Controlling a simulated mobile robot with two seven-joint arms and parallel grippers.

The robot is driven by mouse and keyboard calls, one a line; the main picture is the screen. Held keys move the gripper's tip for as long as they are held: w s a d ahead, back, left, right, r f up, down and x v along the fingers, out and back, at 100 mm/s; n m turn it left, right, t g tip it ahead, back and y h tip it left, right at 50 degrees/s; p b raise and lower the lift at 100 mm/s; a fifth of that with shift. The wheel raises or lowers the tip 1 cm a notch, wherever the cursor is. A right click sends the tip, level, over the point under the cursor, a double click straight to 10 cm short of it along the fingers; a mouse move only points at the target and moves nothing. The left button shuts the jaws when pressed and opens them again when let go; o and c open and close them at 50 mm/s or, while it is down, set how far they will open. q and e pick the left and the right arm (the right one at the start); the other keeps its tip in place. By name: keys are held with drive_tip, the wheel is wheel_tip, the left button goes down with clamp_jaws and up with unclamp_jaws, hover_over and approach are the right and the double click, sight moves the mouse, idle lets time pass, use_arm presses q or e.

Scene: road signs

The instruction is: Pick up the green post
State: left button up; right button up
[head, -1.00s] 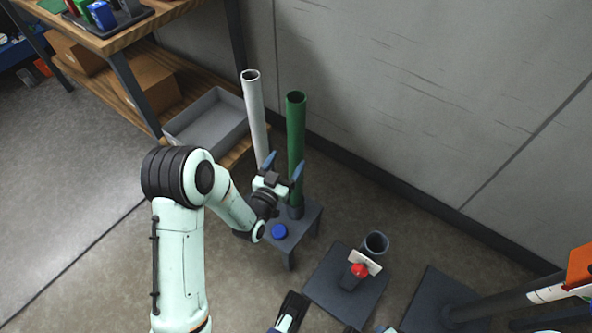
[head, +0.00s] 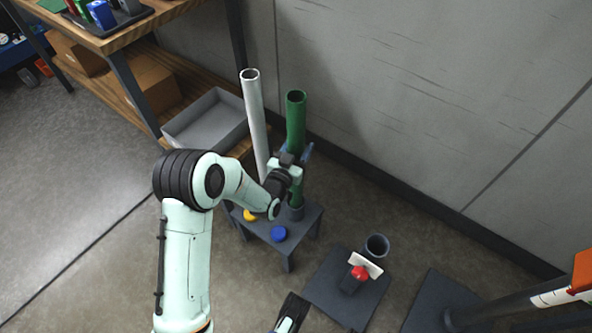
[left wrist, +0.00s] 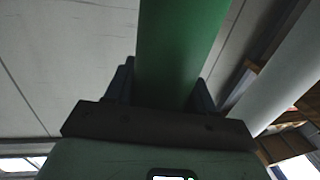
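The green post (head: 296,108) is a tall hollow tube standing upright in a dark socket on a small dark stand (head: 297,240). My left gripper (head: 296,149) is at its middle, with blue-grey fingers on either side of it. In the left wrist view the green post (left wrist: 180,45) runs between the two fingers (left wrist: 165,85), close to the palm. The fingers look spread; firm contact cannot be told. A part that looks like my right arm (head: 288,316) shows at the bottom edge, its fingers not discernible.
A white post (head: 255,115) stands just left of the green one. The stand bears a blue button (head: 279,233) and a yellow one (head: 249,215). A dark base with a red knob (head: 359,272) is to the right. A wooden shelf (head: 190,12) and a wall (head: 430,90) lie behind.

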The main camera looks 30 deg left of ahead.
sight(300, 91)
use_arm(q)
clamp_jaws()
drive_tip(key=shift+r, duration=0.1)
wheel_tip(300, 91, up, 4)
drive_tip(key=shift+f+p, duration=0.15)
drive_tip(key=shift+p, duration=0.35)
wheel_tip(300, 91, up, 16)
drive_tip(key=p, duration=0.3)
drive_tip(key=shift+p, duration=0.35)
use_arm(e)
drive_tip(key=s+a+r+g+y, duration=0.1)
drive_tip(key=s+a+r, duration=0.2)
drive_tip(key=s+r, duration=0.1)
drive_tip(key=shift+s+a+r+g, duration=0.2)
drive_tip(key=shift+s+r+g, duration=0.15)
drive_tip(key=shift+r, duration=0.55)
